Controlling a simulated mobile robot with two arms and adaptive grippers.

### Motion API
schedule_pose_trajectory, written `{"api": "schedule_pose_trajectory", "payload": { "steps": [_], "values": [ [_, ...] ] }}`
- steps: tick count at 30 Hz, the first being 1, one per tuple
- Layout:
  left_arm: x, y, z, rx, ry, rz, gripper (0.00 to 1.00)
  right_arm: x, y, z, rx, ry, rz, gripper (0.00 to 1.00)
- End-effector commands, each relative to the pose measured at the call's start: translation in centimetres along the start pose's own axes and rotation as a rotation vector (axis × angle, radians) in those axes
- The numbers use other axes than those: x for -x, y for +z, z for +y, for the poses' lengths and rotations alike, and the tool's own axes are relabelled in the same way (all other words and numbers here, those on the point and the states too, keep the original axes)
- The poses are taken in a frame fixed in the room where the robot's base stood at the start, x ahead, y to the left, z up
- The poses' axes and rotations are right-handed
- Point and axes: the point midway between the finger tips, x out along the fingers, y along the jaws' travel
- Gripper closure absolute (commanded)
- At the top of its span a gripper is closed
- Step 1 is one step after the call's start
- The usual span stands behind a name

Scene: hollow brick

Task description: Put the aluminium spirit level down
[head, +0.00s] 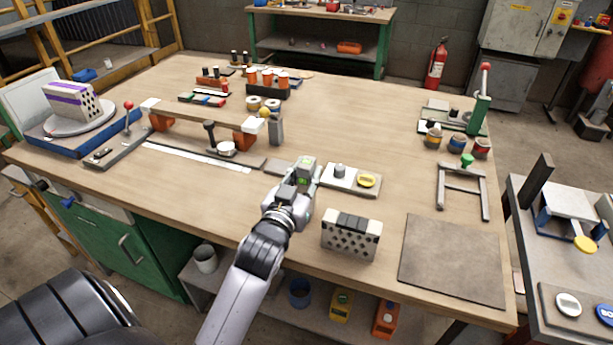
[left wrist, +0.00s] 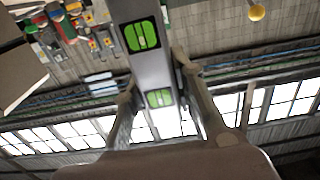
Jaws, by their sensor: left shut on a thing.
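The aluminium spirit level (head: 307,164) is a grey bar with green vials, seen foreshortened above the middle of the workbench in the head view. My left gripper (head: 299,187) is shut on it. In the left wrist view the level (left wrist: 145,70) runs between the two fingers of the left gripper (left wrist: 160,95), with two green vials facing the camera. From the head view I cannot tell how high it is above the bench. My right gripper is not in view.
On the wooden workbench (head: 345,110), a hollow brick (head: 351,234) stands right of my forearm and a dark mat (head: 453,258) lies at the front right. A tray with a yellow disc (head: 367,180) is just right of the gripper. A long fixture (head: 190,125) lies left.

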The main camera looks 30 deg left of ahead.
Motion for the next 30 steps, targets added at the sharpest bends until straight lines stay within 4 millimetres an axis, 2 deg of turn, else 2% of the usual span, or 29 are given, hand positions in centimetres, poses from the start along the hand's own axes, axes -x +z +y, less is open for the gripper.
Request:
{"api": "schedule_pose_trajectory", "payload": {
  "steps": [11, 12, 21, 30],
  "values": [
    [0.00, 0.36, 0.01, 0.001, 0.000, 0.003, 1.00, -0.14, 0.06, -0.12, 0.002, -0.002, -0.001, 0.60],
    [0.00, 0.51, 0.00, 0.001, 0.000, 0.000, 0.75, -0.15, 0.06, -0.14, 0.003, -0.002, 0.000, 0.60],
    [0.00, 0.42, 0.01, 0.000, 0.000, 0.001, 0.56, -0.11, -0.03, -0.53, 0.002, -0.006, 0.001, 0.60],
    [-0.01, 0.27, 0.01, 0.000, 0.000, 0.001, 0.56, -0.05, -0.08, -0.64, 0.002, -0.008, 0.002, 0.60]
  ]
}}
